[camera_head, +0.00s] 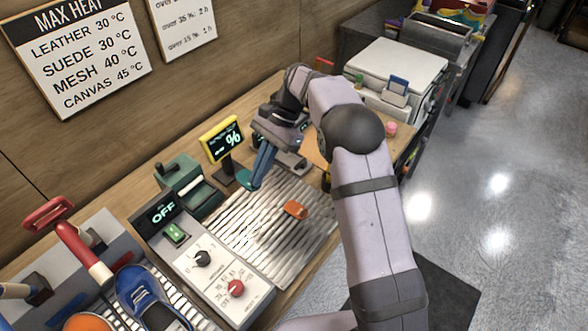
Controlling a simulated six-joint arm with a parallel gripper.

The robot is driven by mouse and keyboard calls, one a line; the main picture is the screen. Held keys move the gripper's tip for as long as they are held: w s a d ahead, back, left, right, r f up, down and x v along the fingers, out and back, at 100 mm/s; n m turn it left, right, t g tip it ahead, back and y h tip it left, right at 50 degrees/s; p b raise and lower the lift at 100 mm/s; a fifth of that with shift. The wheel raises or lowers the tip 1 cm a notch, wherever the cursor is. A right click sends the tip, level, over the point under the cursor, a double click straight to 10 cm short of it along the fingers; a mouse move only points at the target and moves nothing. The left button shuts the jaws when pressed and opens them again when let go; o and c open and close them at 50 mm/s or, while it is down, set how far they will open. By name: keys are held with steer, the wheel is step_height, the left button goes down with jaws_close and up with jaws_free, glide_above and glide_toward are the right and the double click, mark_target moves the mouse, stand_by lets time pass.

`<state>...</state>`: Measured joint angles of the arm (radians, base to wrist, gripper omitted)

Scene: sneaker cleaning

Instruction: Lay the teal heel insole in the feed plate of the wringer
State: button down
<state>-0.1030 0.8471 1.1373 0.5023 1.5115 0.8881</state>
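My gripper (259,168) points down and left over the far edge of the ribbed metal plate. A small teal piece, which looks like the heel insole (246,179), is at its fingertips, and the fingers look shut on it. The insole is small here and partly hidden by the fingers. A green device with a dark top handle, likely the wringer (190,187), stands to the left of my gripper, behind the control panel. Its feed plate is hard to make out from this angle.
A yellow-framed moisture display (222,138) stands between the wringer and my gripper. An orange piece (295,209) lies on the ribbed plate (270,238). A control panel (208,262) reading OFF is in front. A blue sneaker (146,296) sits at lower left.

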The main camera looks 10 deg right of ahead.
steer(key=s+a+f+m+t+b, duration=0.2)
steer(key=a+f+m+t, duration=0.1)
steer(key=m, duration=0.5)
steer(key=s+a+f+m+t+b, duration=0.2)
steer(key=a+f+m+t, duration=0.2)
steer(key=a+m+t, duration=0.2)
steer(key=shift+s+a+f+m+h+b, duration=0.25)
steer(key=shift+s+a+m+h+b, duration=0.05)
steer(key=shift+a+m, duration=0.95)
steer(key=shift+f, duration=0.15)
